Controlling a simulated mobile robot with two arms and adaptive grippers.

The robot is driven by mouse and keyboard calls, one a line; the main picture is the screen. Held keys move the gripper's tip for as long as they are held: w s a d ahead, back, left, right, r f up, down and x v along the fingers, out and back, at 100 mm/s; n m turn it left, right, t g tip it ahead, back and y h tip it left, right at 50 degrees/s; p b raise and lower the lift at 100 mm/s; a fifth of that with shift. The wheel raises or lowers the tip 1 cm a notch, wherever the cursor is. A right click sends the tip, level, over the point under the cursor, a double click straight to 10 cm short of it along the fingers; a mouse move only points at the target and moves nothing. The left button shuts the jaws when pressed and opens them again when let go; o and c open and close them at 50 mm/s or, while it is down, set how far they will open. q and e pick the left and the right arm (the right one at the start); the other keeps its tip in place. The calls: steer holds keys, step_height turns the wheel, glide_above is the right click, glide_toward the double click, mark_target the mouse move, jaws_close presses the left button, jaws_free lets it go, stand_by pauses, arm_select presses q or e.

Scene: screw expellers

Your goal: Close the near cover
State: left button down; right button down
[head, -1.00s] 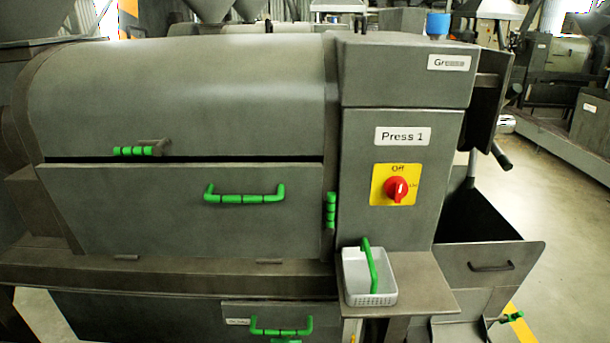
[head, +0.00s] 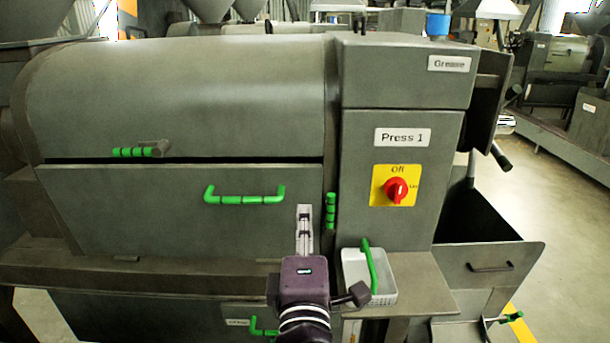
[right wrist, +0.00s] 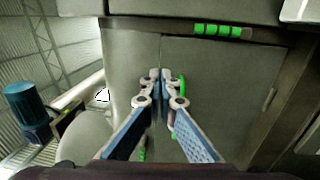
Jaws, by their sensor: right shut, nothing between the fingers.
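The near cover (head: 120,205) is the flat grey front panel of Press 1. It bears a green bar handle (head: 245,198). A thin dark gap shows between its top edge and the rounded hood. My right gripper (head: 304,210) is shut and empty, in front of the cover's right part, right of the handle and left of an upright green grip (head: 331,210). In the right wrist view, which is turned sideways, the closed fingertips (right wrist: 160,78) overlap the gap and partly hide the handle (right wrist: 183,88). I cannot tell whether they touch anything. My left gripper is not in view.
A rounded hood (head: 180,95) with a green grip (head: 135,152) lies above the cover. A red switch (head: 396,190) is on the right housing. A white basket (head: 383,295) stands on a ledge below it. A dark open bin (head: 485,230) is at right.

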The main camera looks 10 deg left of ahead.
steer(key=p, duration=0.4)
glide_toward(305, 168)
steer(key=x, duration=0.5)
steer(key=shift+w+r, duration=0.15)
steer(key=shift+w, duration=0.05)
steer(key=shift+x, duration=0.8)
steer(key=shift+a, duration=0.1)
steer(key=shift+w, duration=0.1)
